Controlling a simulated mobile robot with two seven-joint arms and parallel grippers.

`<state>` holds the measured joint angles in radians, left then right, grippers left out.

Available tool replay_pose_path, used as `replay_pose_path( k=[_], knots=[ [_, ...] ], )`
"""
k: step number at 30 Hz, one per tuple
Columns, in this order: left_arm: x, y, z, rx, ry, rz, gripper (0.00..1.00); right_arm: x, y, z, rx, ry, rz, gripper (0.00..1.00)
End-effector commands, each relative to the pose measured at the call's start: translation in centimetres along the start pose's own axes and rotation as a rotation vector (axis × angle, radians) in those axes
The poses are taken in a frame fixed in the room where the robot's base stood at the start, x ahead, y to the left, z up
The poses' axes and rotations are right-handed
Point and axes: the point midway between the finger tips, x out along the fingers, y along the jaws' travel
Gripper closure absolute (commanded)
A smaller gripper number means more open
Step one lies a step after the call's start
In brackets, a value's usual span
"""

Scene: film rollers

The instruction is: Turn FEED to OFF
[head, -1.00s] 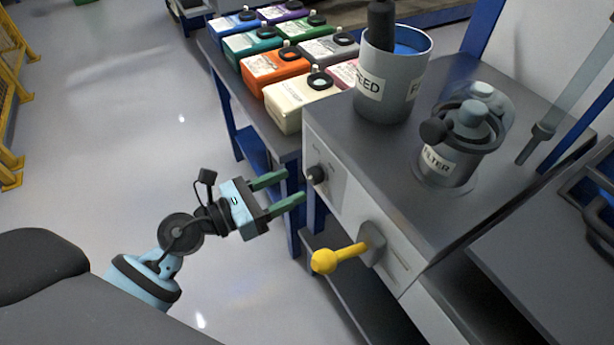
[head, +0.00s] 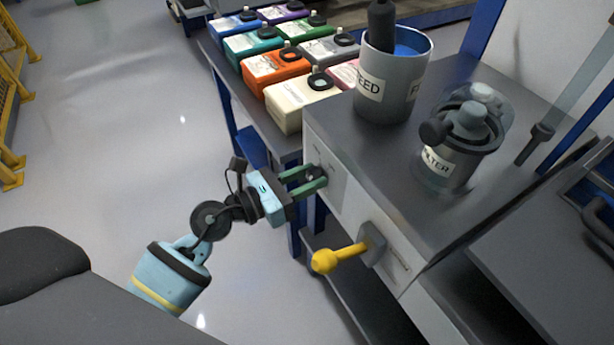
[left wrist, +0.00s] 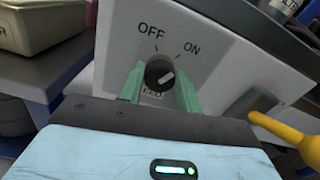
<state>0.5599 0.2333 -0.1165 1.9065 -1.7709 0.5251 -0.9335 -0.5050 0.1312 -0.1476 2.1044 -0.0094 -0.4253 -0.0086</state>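The FEED knob (left wrist: 160,75) is a round black dial with a white mark, on the pale front panel (left wrist: 215,60) of the machine. The panel carries the words OFF at upper left and ON at upper right. The white mark points to the upper right, on the ON side. The label below the knob is partly hidden. My left gripper (head: 314,176) is at the panel. Its green fingers stand on both sides of the knob, close against it, and appear closed on it. In the head view the fingers mostly hide the knob. My right gripper is not in view.
A yellow-handled lever (head: 340,257) sticks out of the same panel, to the right of the knob. A FEED bucket (head: 393,80) and a FILTER canister (head: 455,150) stand on the machine top. Several coloured containers (head: 275,70) fill the bench behind. Floor at left is clear.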

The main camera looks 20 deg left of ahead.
Motion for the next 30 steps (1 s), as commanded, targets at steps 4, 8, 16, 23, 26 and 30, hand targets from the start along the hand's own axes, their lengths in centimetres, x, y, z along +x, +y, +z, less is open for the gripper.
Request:
replay_pose_path(
  k=[4, 8, 16, 23, 26, 30],
  knots=[
    [0.0, 0.0, 0.0, 0.0, 0.0, 0.0, 0.89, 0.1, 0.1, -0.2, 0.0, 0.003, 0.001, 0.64],
    [0.0, 0.0, 0.0, -0.011, 0.0, 0.001, 0.89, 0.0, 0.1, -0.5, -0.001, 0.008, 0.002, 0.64],
    [0.0, 0.1, 0.3, -0.119, 0.0, 0.001, 0.89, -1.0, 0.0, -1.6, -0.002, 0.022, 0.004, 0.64],
    [0.0, 0.1, 0.4, -0.307, 0.0, 0.001, 0.89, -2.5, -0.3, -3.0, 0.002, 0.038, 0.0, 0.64],
    [0.0, 0.1, 0.5, -0.402, -0.001, 0.001, 0.89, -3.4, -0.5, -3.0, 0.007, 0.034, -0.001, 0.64],
    [0.0, 0.1, 0.4, -0.535, -0.001, 0.001, 0.89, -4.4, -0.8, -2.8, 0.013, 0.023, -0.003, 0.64]
  ],
)
